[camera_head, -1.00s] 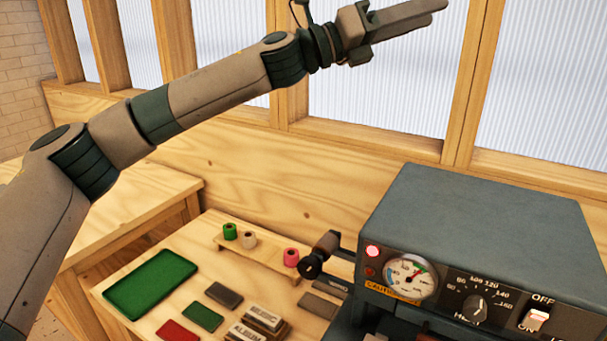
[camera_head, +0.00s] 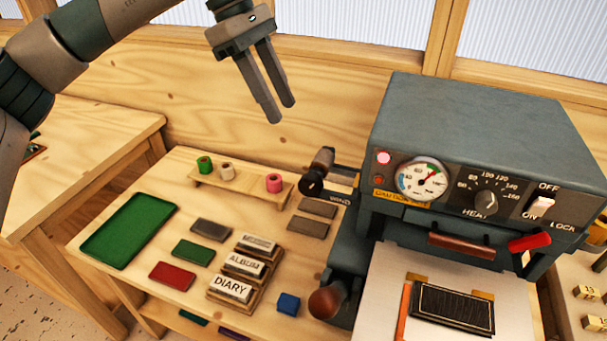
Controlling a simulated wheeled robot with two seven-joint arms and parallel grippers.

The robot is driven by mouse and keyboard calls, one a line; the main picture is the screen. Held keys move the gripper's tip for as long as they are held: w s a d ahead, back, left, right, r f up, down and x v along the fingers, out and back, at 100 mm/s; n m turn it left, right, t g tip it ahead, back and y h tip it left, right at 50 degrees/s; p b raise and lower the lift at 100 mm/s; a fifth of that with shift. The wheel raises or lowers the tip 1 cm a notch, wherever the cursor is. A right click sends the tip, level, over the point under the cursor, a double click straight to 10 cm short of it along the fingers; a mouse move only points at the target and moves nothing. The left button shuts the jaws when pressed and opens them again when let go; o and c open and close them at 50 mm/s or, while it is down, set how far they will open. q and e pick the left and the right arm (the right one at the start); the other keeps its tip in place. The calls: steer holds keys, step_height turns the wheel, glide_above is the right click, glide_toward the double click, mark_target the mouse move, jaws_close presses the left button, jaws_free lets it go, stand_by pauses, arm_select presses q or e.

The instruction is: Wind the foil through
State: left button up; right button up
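Three small foil rolls, green (camera_head: 205,165), cream (camera_head: 227,172) and pink (camera_head: 274,183), stand on a low wooden rack (camera_head: 245,190) at the back of the bench. The grey press (camera_head: 470,130) stands to their right, with a lit pink lamp, a gauge, a heat dial and a switch. A dark winding handle (camera_head: 314,182) sticks out of its left side, by a label that seems to read WIND. My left gripper (camera_head: 283,111) hangs above and behind the rolls, fingers pointing down and apart, with nothing between them. My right gripper is out of view.
A green tray (camera_head: 128,228), coloured blocks and a wooden holder with title plates such as DIARY (camera_head: 231,289) lie on the bench. A dark book cover (camera_head: 452,308) lies on the press's pale bed. A round brown knob (camera_head: 326,302) sits at the press's front left.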

arm_select(q)
steer(key=p, duration=0.4)
glide_toward(307, 176)
steer(key=shift+f, duration=0.6)
steer(key=p+x, duration=0.1)
steer(key=x, duration=0.3)
steer(key=p+x, duration=0.1)
steer(key=x, duration=0.3)
steer(key=shift+s+d+p, duration=0.1)
steer(key=shift+d+p, duration=0.2)
steer(key=shift+p, duration=0.05)
steer(key=shift+d+f, duration=0.2)
steer(key=shift+f, duration=0.35)
steer(key=shift+y, duration=0.3)
steer(key=shift+c, duration=0.4)
jaws_close()
